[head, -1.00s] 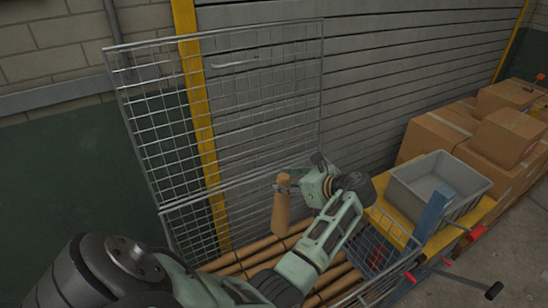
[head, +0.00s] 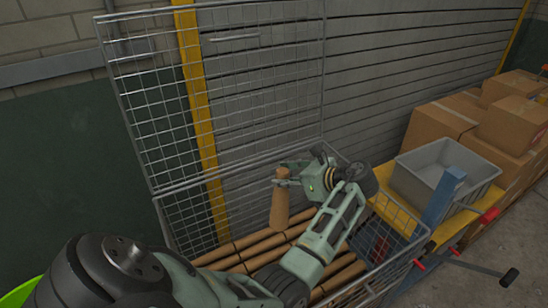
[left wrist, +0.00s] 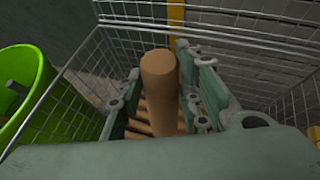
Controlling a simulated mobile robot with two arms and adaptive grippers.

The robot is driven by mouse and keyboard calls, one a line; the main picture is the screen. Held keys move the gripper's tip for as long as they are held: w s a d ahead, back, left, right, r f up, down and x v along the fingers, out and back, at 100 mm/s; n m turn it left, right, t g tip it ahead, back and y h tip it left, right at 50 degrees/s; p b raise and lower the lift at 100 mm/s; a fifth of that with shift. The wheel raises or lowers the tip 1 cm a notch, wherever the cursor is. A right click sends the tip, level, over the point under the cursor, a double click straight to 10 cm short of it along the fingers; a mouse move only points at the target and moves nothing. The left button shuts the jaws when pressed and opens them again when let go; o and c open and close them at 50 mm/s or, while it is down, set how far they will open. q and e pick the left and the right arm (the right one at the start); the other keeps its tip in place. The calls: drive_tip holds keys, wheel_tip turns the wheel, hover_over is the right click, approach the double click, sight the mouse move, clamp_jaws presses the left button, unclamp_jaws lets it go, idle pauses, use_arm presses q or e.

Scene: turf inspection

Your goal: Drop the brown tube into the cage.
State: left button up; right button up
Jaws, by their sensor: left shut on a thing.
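The brown tube (head: 280,207) hangs near upright from my left gripper (head: 283,178), which is shut on its upper part. In the left wrist view the tube (left wrist: 159,100) stands between the gripper's fingers, with its round end toward the camera. The wire mesh cage (head: 148,122) is below and around the gripper, with a tall mesh panel at its back. Several other brown tubes (head: 235,246) lie flat inside, below the held tube. My left arm hides part of the cage. My right gripper does not show.
A grey bin (head: 445,170) sits on a yellow surface (head: 452,226) right of the cage, beside a blue post (head: 443,196). Cardboard boxes (head: 440,132) are stacked behind it. A bright green bin (left wrist: 22,100) stands left of the cage. A shuttered wall (head: 380,70) is behind.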

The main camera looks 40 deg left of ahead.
use_arm(q)
drive_tip(key=o, duration=1.2)
drive_tip(key=shift+d, duration=0.1)
drive_tip(key=v, duration=1.2)
drive_tip(key=shift+f, duration=0.1)
